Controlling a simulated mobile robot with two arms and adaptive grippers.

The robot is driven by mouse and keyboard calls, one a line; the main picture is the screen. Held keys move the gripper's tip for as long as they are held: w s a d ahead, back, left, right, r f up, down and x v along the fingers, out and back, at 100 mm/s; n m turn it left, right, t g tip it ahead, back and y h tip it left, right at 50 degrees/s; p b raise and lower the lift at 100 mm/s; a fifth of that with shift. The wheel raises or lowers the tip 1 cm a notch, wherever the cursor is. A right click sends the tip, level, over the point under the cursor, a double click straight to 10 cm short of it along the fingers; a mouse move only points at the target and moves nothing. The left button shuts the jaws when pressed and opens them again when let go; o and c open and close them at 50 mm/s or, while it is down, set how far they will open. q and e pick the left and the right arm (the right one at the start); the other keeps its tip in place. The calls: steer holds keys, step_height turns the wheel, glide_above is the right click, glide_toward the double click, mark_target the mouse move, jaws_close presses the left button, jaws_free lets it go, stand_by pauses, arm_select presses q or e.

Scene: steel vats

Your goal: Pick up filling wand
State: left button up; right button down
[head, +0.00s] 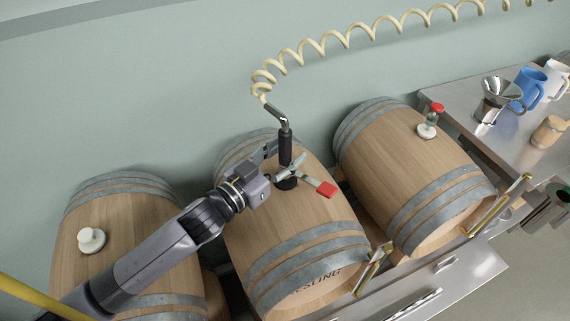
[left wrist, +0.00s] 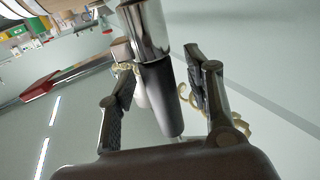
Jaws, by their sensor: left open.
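The filling wand (head: 286,145) stands upright at the top of the middle barrel (head: 280,225). It has a black grip, a bent metal top and a lever with a red end (head: 326,189). A cream coiled hose (head: 312,46) runs from its top. My left gripper (head: 281,162) is open at the wand's grip. In the left wrist view the wand's black and chrome body (left wrist: 160,95) lies between the two parted fingers of my left gripper (left wrist: 163,85). I cannot tell whether either finger touches it. My right gripper is not in view.
Barrels stand on the left (head: 130,230) and right (head: 405,165), each with a white bung on top. A steel table (head: 455,95) at the right holds a funnel (head: 500,97), a blue jug (head: 528,86), a white jug (head: 556,80) and a wooden mallet-like piece (head: 549,131).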

arm_select(q)
steer(key=shift+c, duration=0.2)
jaws_close()
stand_by(0.5)
steer(key=shift+r, duration=0.1)
